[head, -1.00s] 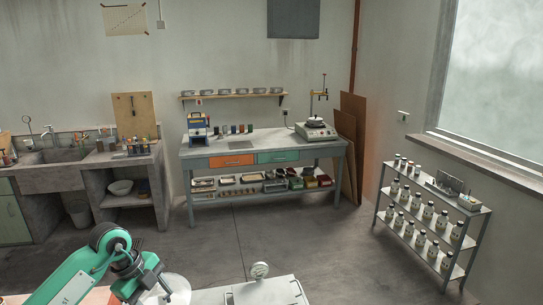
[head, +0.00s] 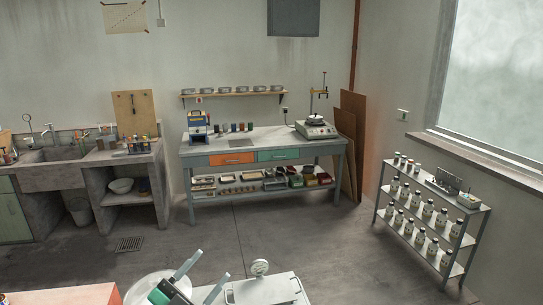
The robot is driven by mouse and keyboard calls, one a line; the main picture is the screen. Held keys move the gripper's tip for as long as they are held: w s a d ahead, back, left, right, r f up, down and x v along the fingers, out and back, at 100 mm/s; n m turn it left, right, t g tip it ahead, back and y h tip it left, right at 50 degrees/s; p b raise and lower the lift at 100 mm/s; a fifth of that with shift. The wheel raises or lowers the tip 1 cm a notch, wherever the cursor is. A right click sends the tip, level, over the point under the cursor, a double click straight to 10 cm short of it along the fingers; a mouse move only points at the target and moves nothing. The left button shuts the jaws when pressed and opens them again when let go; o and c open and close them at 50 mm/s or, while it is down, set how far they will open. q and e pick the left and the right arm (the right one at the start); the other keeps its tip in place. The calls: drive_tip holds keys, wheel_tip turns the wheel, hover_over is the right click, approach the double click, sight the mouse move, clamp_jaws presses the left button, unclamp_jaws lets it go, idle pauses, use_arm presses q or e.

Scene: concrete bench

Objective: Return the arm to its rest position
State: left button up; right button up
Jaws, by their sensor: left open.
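My left gripper (head: 214,265) is at the bottom edge, low and left of the middle in the head view. Its two grey fingers point up and to the right and stand apart, open, with nothing seen between them. Only its green and dark body end and the fingers show; the rest of the left arm is out of the picture. My right gripper is not in view.
A white round dish (head: 138,290) is just left of the gripper. An orange-edged surface (head: 70,295) is at bottom left. Open floor (head: 340,250) lies beyond, before the workbench (head: 310,144) and bottle rack (head: 432,205).

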use_arm(q)
drive_tip(key=s+a+f+n+g+y, duration=0.1)
drive_tip(key=s+a+f+n+y, duration=0.2)
drive_tip(key=a+f+n+y, duration=0.4)
drive_tip(key=s+a+f+n+g+y, duration=0.1)
drive_tip(key=s+a+f+n+y, duration=0.25)
drive_tip(key=f+n+y, duration=0.45)
drive_tip(key=s+d+f+m+g, duration=0.1)
drive_tip(key=s+f+g, duration=0.55)
drive_tip(key=s, duration=0.45)
drive_tip(key=s+f+m+g, duration=0.1)
drive_tip(key=s+f+g, duration=0.55)
drive_tip(key=s, duration=0.35)
drive_tip(key=s+f+x, duration=0.1)
drive_tip(key=s+x, duration=0.3)
drive_tip(key=x, duration=1.2)
drive_tip(key=s+d+f+x, duration=0.1)
drive_tip(key=s+x, duration=0.2)
drive_tip(key=x, duration=1.3)
drive_tip(key=s+a+f, duration=0.2)
drive_tip(key=s+f, duration=0.7)
drive_tip(key=s+a+f+g, duration=0.1)
drive_tip(key=s+f, duration=0.7)
drive_tip(key=s, duration=0.2)
drive_tip(key=shift+s+a+f+g, duration=0.25)
drive_tip(key=shift+a+f+g, duration=0.05)
drive_tip(key=shift+a+f, duration=0.05)
